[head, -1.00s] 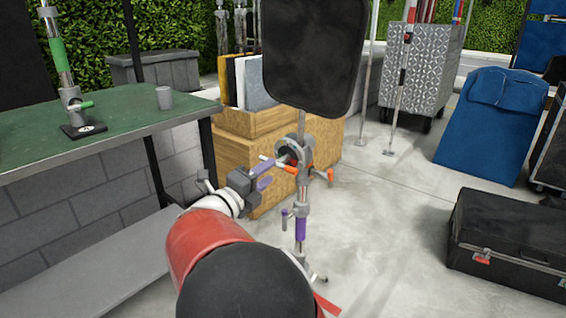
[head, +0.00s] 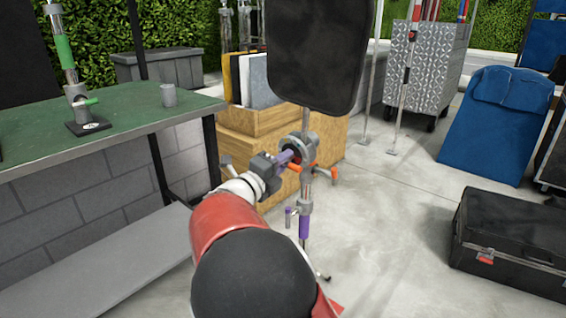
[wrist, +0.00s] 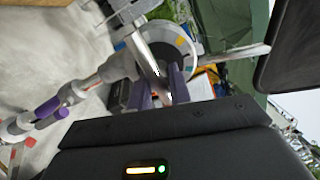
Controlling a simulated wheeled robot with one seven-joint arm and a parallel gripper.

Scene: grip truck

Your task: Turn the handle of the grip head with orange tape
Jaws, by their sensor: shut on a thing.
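The grip head (head: 302,146) is a grey round clamp on a stand, under a black panel (head: 318,60). Orange shows on its lower part and on a handle (head: 325,174) at its right. My gripper (head: 288,157), with purple fingers, is at the left side of the head. In the wrist view the gripper (wrist: 158,92) has its fingers on either side of a silver handle bar (wrist: 147,55), in front of the round head (wrist: 178,42). It is shut on this bar. The bar's far end is partly hidden by the fingers and gripper body.
A purple-taped stand column (head: 304,227) with a small side knob is below the head. A green-topped table (head: 130,118) is at the left, wooden boxes (head: 235,150) behind. A black case (head: 510,245) lies at the right.

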